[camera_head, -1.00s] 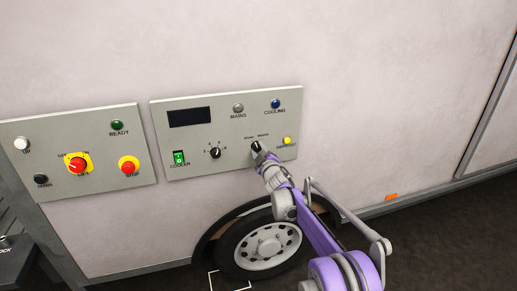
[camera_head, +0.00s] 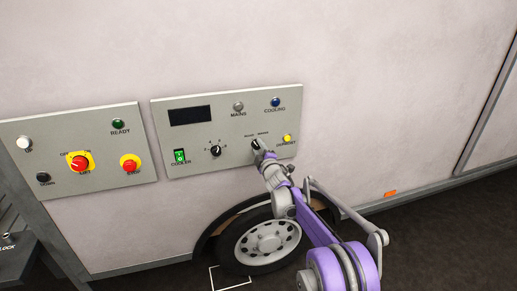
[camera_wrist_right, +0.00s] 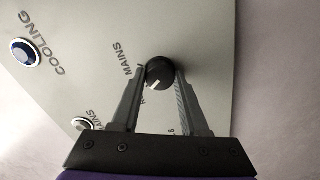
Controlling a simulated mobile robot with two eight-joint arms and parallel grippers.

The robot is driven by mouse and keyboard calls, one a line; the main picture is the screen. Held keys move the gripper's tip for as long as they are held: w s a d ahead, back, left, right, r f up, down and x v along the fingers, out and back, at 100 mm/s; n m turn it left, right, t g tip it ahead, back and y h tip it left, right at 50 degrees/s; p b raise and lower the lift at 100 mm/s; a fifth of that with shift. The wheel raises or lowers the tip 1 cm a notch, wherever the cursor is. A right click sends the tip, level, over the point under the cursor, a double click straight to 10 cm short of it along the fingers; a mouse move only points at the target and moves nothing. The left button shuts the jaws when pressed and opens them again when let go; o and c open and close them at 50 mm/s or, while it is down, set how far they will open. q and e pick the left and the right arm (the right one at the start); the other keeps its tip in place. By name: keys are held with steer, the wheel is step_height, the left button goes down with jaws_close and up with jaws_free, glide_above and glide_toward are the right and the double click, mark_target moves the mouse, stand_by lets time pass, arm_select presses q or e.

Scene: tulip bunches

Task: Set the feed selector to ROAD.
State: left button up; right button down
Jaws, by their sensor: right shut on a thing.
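The feed selector (camera_head: 255,144) is a black round knob on the right half of the larger grey panel, with labels for ROAD and MAINS above it. It also shows in the right wrist view (camera_wrist_right: 160,70), where its white pointer mark points to the lower left, towards a partly hidden label starting with R. The MAINS label lies to its upper left there. My right gripper (camera_wrist_right: 160,76) has one finger on each side of the knob and is shut on it. In the head view my right gripper (camera_head: 259,147) partly covers the knob. My left gripper is not in view.
The panel also has a dark display (camera_head: 189,115), a green cooler switch (camera_head: 180,156), another black knob (camera_head: 215,151), a blue COOLING lamp (camera_head: 275,102) and a yellow button (camera_head: 287,139). A second panel with a red stop button (camera_head: 130,165) is at left. A wheel (camera_head: 262,247) is below.

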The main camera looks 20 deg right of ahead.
steer(key=shift+c, duration=2.1)
jaws_free()
steer(key=s+b, duration=0.2)
steer(key=s, duration=0.8)
steer(key=shift+s+d, duration=0.2)
steer(key=shift+s, duration=0.2)
